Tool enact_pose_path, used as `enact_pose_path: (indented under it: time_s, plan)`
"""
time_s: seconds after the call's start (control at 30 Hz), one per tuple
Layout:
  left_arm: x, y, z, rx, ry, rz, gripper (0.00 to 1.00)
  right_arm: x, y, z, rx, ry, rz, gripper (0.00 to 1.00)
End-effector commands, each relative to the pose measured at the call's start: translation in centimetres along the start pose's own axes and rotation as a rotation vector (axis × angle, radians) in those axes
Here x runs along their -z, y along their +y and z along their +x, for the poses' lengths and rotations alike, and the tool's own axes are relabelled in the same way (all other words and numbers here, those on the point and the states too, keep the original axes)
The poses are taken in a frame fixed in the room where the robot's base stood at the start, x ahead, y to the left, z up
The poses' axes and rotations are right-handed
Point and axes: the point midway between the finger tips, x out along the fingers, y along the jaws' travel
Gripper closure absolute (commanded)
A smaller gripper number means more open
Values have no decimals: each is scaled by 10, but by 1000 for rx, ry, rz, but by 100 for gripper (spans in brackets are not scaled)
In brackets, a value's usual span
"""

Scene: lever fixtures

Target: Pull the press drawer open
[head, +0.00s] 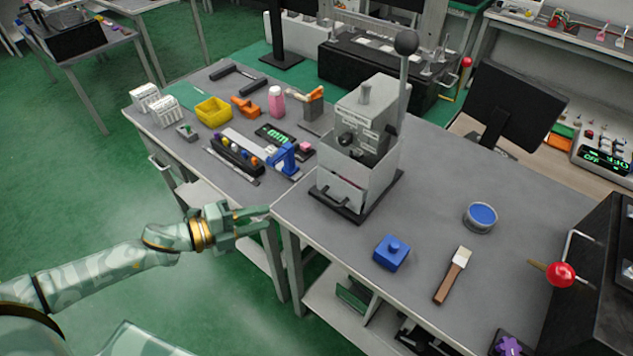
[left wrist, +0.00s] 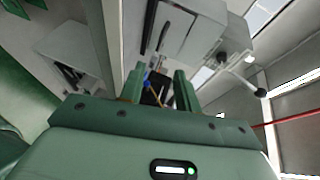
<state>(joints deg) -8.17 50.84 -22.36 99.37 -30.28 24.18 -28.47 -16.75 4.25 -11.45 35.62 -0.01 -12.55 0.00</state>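The press (head: 368,112) is a grey box machine on a dark base plate at the table's front edge, with an upright lever ending in a dark ball (head: 406,42). Its drawer (head: 343,190) is the light grey box low on the front, with a dark handle. The drawer looks partly out, but I cannot tell how far. My left gripper (head: 262,220) is in front of the table edge, left of and apart from the drawer. In the left wrist view my left gripper (left wrist: 158,92) has its fingers apart with nothing held, and the press (left wrist: 190,38) appears beyond them. My right gripper is not in view.
A blue knobbed block (head: 392,253), a brush (head: 453,275) and a blue-topped tin (head: 481,217) lie right of the press. Several small items, including a yellow bin (head: 212,110), stand to its left. A black machine with a red ball lever (head: 561,273) is at far right.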

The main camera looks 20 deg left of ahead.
Motion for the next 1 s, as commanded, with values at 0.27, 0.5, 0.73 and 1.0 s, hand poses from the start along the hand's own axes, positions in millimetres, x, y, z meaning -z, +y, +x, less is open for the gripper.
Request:
enact_pose_path:
  time_s: [0.27, 0.5, 0.73, 1.0]
  plan:
    - [2, -1, 21, 11, 12, 31, 67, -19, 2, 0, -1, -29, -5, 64]
    - [2, -2, 81, 11, 11, 30, 67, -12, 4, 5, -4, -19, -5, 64]
    - [2, -1, 134, 9, 11, 28, 67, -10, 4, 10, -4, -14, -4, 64]
    - [3, -1, 162, 6, 10, 28, 67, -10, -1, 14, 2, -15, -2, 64]
